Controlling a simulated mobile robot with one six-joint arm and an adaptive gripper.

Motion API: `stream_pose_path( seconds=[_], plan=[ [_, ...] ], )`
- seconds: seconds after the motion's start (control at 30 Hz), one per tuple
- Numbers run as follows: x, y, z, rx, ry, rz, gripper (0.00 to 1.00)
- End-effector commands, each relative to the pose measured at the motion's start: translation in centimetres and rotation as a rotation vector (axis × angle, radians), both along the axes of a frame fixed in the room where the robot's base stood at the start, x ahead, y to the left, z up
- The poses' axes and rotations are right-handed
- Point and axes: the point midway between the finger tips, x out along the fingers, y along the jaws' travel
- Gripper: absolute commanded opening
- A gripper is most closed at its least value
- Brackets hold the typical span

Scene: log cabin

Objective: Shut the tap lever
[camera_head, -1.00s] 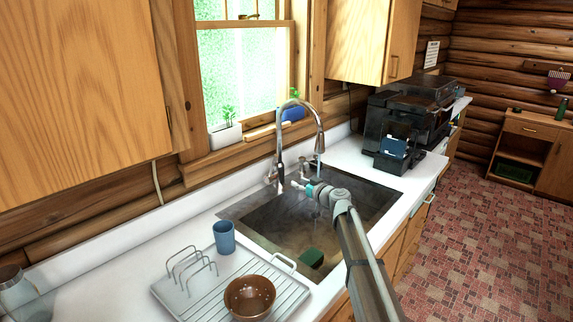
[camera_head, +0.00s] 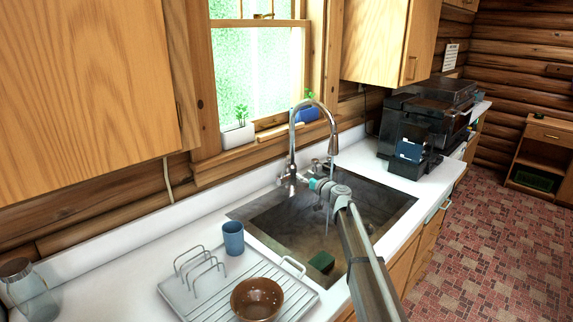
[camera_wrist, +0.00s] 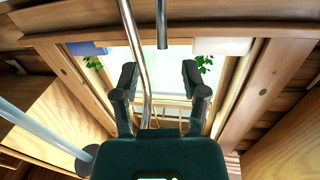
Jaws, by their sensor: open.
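The chrome gooseneck tap (camera_head: 293,140) stands behind the sink (camera_head: 262,218), its spout arching out over the basin. A small lever-like part (camera_head: 281,181) shows low on the tap's left side; its exact position is unclear. A thin pale line below the spout looks like running water. My gripper (camera_head: 317,170) is beside the tap, under the spout. In the wrist view, my gripper (camera_wrist: 160,72) has its dark fingers apart and nothing clamped. The tap's chrome neck (camera_wrist: 136,50) shows between them, nearer the left finger; the spout end is above. The lever cannot be made out there.
A dish rack (camera_head: 186,304) with a brown bowl (camera_head: 257,299) and a blue cup (camera_head: 233,238) are left of the sink. A green sponge (camera_head: 321,262) lies in the basin. A black coffee machine (camera_head: 419,130) stands to the right. Potted plants line the windowsill.

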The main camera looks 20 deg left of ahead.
Motion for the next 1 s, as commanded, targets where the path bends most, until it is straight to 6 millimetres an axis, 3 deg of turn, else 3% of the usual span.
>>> stream_pose_path(
  seconds=[0.7, 1.0],
  plan=[
    [5.9, 8.5, 0.0, 0.0, 0.0, -0.002, 0.57],
    [6.8, 10.0, 0.0, 0.0, 0.0, -0.003, 0.57]
  ],
)
